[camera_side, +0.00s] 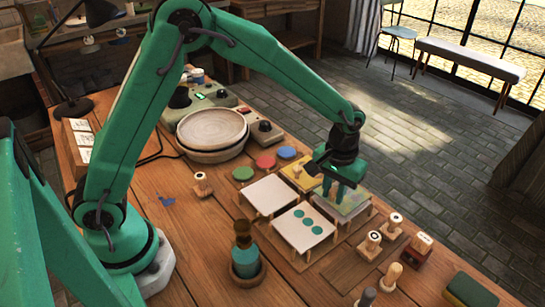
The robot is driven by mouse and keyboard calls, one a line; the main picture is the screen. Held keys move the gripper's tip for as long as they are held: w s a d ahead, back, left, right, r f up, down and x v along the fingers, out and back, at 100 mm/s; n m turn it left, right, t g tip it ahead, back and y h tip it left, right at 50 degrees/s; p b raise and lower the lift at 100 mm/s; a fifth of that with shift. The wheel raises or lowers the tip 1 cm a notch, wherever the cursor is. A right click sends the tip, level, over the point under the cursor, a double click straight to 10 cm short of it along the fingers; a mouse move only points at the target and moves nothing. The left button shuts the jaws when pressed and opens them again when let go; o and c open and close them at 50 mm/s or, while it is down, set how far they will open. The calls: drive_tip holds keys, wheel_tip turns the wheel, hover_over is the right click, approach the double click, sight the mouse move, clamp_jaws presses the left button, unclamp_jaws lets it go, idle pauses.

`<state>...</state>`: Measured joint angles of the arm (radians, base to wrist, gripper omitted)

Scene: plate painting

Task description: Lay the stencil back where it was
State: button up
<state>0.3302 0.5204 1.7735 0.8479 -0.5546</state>
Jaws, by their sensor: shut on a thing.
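My gripper (339,196) is at the right of the row of small raised boards, pointing down. It is shut on a thin yellow-green patterned sheet (352,206), which looks like the stencil. The sheet is over a pale raised board; I cannot tell whether it touches that board. My fingers hide part of the sheet. A white raised board with three teal dots (317,230) stands in front, and a plain white board (268,194) stands to the left.
Green, red and blue paint pads (265,161) lie behind the boards. A round plate on a turntable (212,130) is at the back left. Several wooden stamps (371,243) stand at the right front.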

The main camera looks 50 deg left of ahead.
drive_tip(key=shift+f, duration=0.85)
drive_tip(key=shift+f, duration=0.1)
drive_tip(key=o, duration=0.9)
drive_tip(key=shift+o, duration=0.2)
wheel_tip(320, 180, up, 12)
drive_tip(key=shift+f, duration=0.15)
drive_tip(key=shift+r, duration=0.3)
